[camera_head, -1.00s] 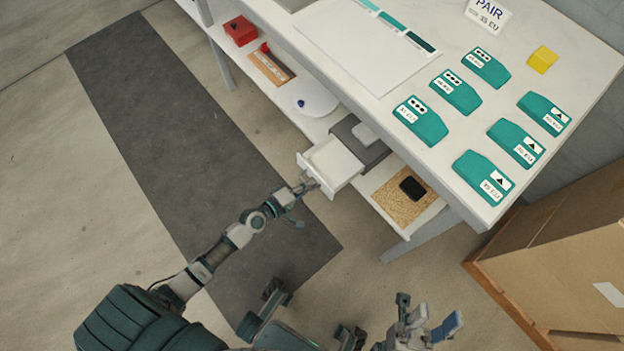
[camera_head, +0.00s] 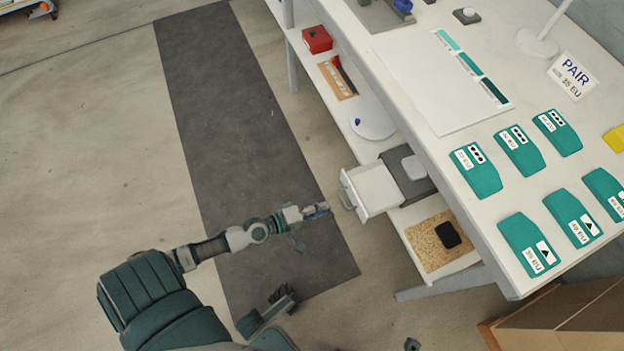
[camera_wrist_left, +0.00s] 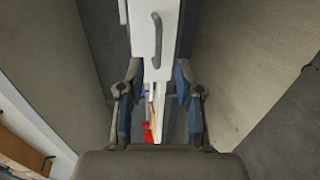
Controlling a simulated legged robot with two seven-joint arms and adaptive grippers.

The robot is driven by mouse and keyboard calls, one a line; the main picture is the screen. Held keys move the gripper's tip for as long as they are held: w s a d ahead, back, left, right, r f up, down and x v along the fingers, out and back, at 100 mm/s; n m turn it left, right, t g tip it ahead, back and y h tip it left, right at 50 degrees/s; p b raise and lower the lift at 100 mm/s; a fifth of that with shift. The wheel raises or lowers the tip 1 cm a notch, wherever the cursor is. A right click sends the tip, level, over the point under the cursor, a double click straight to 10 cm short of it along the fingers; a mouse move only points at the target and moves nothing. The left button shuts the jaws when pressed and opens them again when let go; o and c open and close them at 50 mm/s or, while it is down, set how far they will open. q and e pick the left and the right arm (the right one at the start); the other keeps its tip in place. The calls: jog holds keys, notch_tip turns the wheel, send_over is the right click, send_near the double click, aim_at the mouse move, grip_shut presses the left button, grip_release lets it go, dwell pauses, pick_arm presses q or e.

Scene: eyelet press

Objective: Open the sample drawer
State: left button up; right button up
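The sample drawer (camera_head: 374,190) is a white, box-shaped drawer that stands pulled out from its dark grey housing (camera_head: 408,178) below the worktop. Its grey bar handle (camera_head: 346,199) is on the front and shows large in the left wrist view (camera_wrist_left: 157,40). My left gripper (camera_head: 318,211) is just in front of the handle, apart from it and holding nothing. In the left wrist view its two fingers (camera_wrist_left: 158,85) stand apart on either side of the drawer front's lower end.
The lower shelf holds a white round plate (camera_head: 372,118), a red box (camera_head: 316,40) and a cork board (camera_head: 437,243) with a black item. Several teal packets (camera_head: 475,170) lie on the worktop. A cardboard box (camera_head: 570,320) stands at lower right. The floor left of the drawer is clear.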

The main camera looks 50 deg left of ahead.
pick_arm(q)
jog(key=v, duration=0.4)
jog(key=shift+a+f, duration=0.15)
jog(key=shift+a, duration=0.05)
jog(key=shift+d, duration=0.1)
jog(key=shift+w, duration=0.1)
